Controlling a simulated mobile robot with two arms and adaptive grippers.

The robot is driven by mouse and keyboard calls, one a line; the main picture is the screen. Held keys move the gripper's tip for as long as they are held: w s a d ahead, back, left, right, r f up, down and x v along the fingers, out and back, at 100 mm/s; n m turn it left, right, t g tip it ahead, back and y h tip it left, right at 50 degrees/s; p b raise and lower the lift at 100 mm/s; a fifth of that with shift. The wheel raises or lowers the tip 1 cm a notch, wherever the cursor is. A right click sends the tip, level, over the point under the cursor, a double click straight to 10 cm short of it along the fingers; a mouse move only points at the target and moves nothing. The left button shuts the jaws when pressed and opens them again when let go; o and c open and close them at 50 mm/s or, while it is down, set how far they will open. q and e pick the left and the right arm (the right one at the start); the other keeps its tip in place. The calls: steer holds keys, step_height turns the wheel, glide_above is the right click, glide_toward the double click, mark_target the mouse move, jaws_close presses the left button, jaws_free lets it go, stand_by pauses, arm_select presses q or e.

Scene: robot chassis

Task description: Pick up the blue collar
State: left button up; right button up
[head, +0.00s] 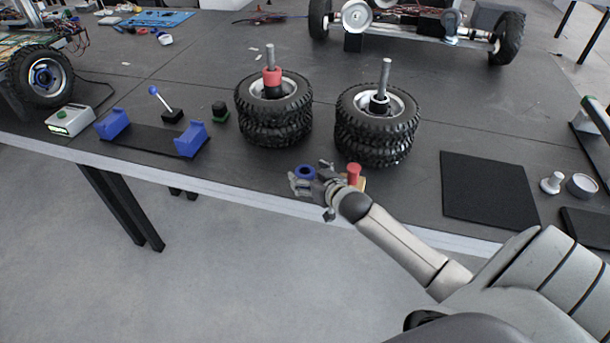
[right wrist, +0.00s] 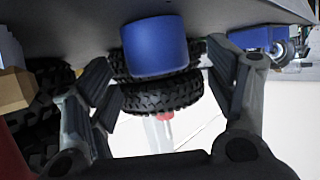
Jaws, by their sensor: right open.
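The blue collar (head: 305,170) is a short ring standing on the dark table near its front edge, in front of the left tire stack. In the right wrist view the collar (right wrist: 155,47) shows large, in the gap between the fingers. My right gripper (head: 312,179) is open at the collar in the head view, its fingers spread to either side. In the right wrist view the gripper (right wrist: 160,62) is open, with visible space between the collar and each finger. My left gripper is not in view.
A red cylinder (head: 353,172) and a tan block (head: 362,184) stand close right of my right gripper. Two tire stacks on posts (head: 274,121) (head: 377,135) stand behind. A blue-ended holder (head: 190,139) lies left, a black mat (head: 488,188) right.

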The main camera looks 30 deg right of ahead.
steer(key=shift+x, duration=1.5)
steer(key=shift+s, duration=0.1)
steer(key=c, duration=1.1)
